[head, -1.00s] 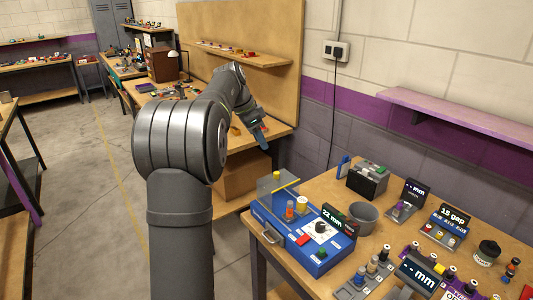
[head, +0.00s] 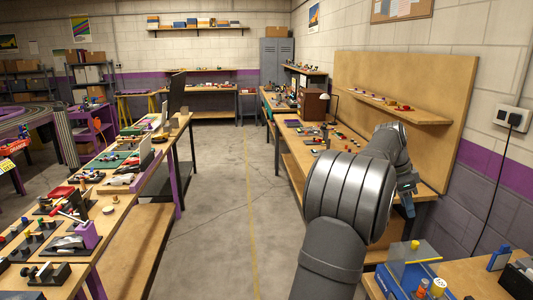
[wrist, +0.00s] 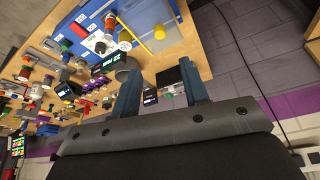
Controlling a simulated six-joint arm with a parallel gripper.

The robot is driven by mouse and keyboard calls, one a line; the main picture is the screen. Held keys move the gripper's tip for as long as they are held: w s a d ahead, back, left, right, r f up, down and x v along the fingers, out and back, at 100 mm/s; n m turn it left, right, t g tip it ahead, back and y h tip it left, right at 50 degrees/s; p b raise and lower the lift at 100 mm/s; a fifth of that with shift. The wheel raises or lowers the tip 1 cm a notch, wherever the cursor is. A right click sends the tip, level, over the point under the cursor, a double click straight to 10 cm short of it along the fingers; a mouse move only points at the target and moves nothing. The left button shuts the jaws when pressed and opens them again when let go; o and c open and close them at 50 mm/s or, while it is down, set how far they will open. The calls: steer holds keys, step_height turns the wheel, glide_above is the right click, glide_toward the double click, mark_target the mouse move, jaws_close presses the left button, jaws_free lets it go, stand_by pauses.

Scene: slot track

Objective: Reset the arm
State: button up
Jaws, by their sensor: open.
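My gripper (wrist: 160,88) is open in the wrist view, with its two blue-grey fingers apart and nothing between them. In the head view my gripper (head: 407,196) is small and partly hidden behind my arm. It hangs near the right wall, beyond the blue box (head: 405,270) at the bottom right. In the wrist view the blue box (wrist: 137,15) shows at the top, with a wooden table full of small parts around it.
A long workbench (head: 130,200) with tools and small parts runs along the left. A bench (head: 345,143) with a tall wooden back panel (head: 440,75) stands at the right. The floor aisle (head: 225,230) between them is clear.

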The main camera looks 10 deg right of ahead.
mark_target(417, 243)
steer(key=x, duration=1.3)
steer(key=shift+d+f, duration=0.15)
steer(key=v, duration=1.7)
steer(key=shift+x, duration=8.55)
steer(key=shift+s, duration=0.3)
